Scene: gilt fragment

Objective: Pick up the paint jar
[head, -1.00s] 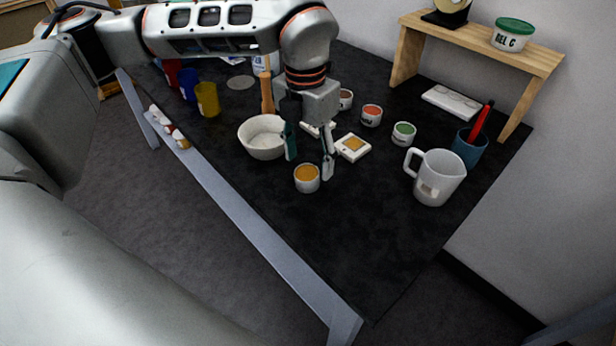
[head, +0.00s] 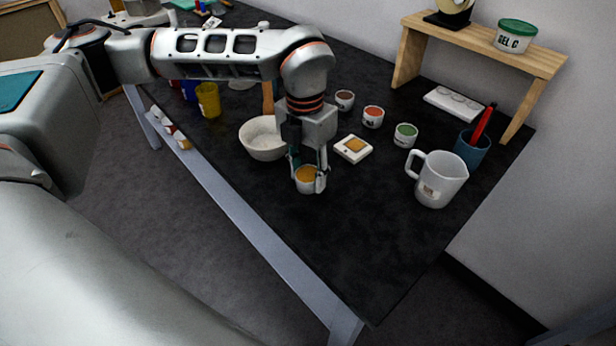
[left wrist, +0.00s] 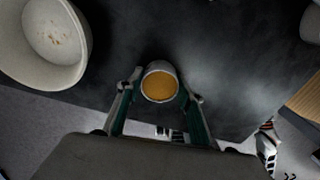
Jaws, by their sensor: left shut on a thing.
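The paint jar (head: 309,176) is a small white pot with ochre paint, upright near the front edge of the dark table. My left gripper (head: 309,180) is shut on it, with one finger on each side. In the left wrist view the paint jar (left wrist: 160,84) sits between the fingertips of my left gripper (left wrist: 160,88). I cannot tell whether the jar touches the table. My right gripper is not in view.
A white bowl (head: 262,141) stands close behind the jar to the left. The table's front right is clear.

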